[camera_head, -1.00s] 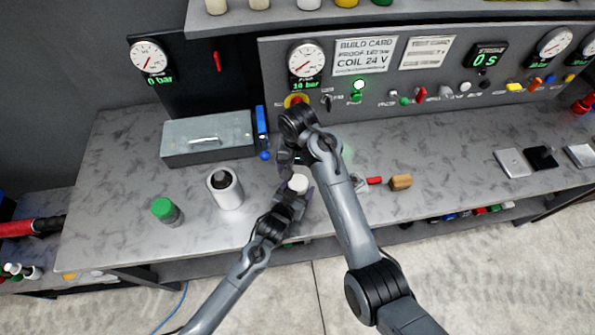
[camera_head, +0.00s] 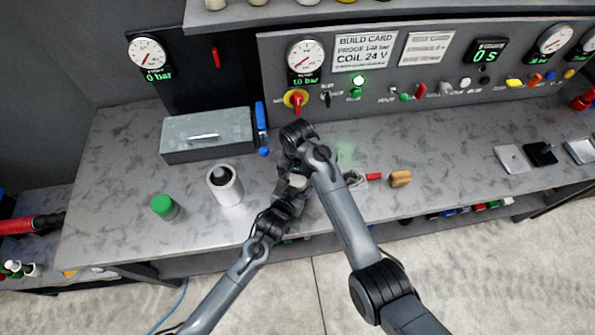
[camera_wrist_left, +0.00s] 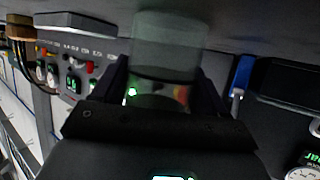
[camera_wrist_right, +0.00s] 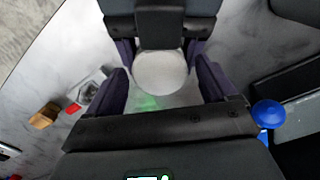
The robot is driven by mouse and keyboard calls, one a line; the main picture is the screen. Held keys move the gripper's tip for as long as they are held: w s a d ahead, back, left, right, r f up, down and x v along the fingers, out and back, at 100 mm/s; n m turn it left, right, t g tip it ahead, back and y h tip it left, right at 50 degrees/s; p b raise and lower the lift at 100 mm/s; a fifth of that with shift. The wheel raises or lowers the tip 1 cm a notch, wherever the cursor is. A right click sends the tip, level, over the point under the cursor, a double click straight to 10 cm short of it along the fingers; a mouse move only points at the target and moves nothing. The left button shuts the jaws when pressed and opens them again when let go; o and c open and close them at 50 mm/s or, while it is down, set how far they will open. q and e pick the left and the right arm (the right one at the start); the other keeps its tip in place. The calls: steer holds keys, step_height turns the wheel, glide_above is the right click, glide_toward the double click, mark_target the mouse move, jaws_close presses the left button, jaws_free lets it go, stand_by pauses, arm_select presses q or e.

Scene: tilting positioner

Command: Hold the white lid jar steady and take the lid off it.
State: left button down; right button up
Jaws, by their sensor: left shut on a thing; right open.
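The white lid jar stands on the bench in front of the panel. In the head view its white lid (camera_head: 297,181) shows only partly between my two grippers. In the left wrist view the clear jar body (camera_wrist_left: 165,60) sits between the fingers of my left gripper (camera_wrist_left: 163,98), which is shut on it. In the right wrist view the round white lid (camera_wrist_right: 160,72) lies between the open fingers of my right gripper (camera_wrist_right: 165,85), which is above it. I cannot tell whether the fingers touch the lid. My left gripper also shows in the head view (camera_head: 290,195).
A green-lidded jar (camera_head: 165,208) and a white cylinder (camera_head: 225,186) stand to the left. A grey box (camera_head: 207,136) and a blue-handled tool (camera_head: 261,128) are behind. A red-handled item (camera_head: 373,177) and a brown block (camera_head: 400,178) lie to the right.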

steer(key=c, duration=1.1)
steer(key=n, duration=0.3)
steer(key=o, duration=1.2)
steer(key=shift+c, duration=0.2)
steer(key=shift+r, duration=2.3)
steer(key=shift+c, duration=0.3)
step_height(320, 180, up, 3)
steer(key=m, duration=0.2)
steer(key=shift+m, duration=0.4)
steer(key=shift+f, duration=3.85)
